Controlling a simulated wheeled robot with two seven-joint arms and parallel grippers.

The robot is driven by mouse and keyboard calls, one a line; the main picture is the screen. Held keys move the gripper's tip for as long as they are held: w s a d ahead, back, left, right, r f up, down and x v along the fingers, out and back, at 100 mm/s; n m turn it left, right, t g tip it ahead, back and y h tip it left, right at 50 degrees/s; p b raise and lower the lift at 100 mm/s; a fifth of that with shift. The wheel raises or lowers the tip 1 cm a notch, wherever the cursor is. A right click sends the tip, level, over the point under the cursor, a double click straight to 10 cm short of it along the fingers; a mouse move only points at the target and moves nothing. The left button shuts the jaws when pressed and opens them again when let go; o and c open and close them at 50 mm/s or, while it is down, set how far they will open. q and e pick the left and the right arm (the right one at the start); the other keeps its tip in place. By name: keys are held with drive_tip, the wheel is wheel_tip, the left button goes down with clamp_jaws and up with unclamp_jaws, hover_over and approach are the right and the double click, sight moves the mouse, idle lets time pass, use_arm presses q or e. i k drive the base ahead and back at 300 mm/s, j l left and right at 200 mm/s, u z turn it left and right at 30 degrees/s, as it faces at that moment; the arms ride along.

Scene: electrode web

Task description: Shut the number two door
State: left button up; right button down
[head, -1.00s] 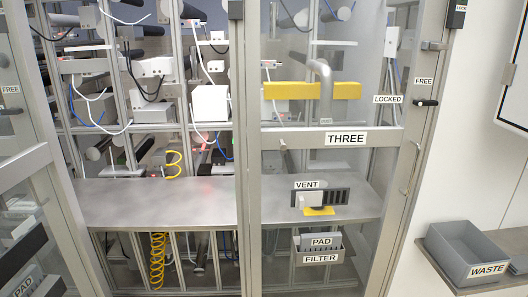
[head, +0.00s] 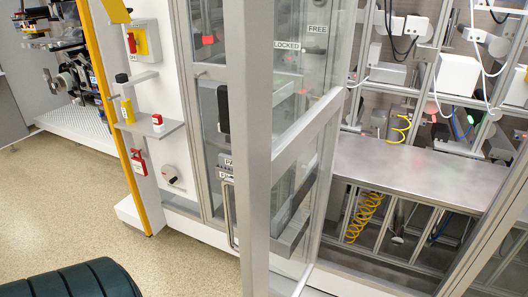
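A glazed door with a thick grey frame (head: 249,150) stands swung open towards me in the middle of the head view. I see it nearly edge-on, and no number label on it is readable. To its right is an open cabinet bay with a bare metal shelf (head: 410,175). LOCKED (head: 287,45) and FREE (head: 317,29) labels show near the top of the door area. A long bar handle (head: 229,212) shows just left of the door's edge. Neither of my grippers is in view.
A white panel with a red and yellow switch (head: 142,42) and a small grey ledge (head: 150,126) stands left of the door. A yellow post (head: 112,110) edges it. Speckled floor (head: 65,200) is clear at left. A dark green ribbed rounded thing (head: 75,283) fills the bottom left.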

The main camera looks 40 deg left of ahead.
sight(258, 164)
drive_tip(key=i+j, duration=0.1)
drive_tip(key=j, duration=0.5)
drive_tip(key=i+j, duration=0.1)
drive_tip(key=j, duration=0.45)
drive_tip(key=i+j+u, duration=0.1)
drive_tip(key=j, duration=0.5)
drive_tip(key=k+j+z, duration=0.1)
drive_tip(key=k, duration=0.25)
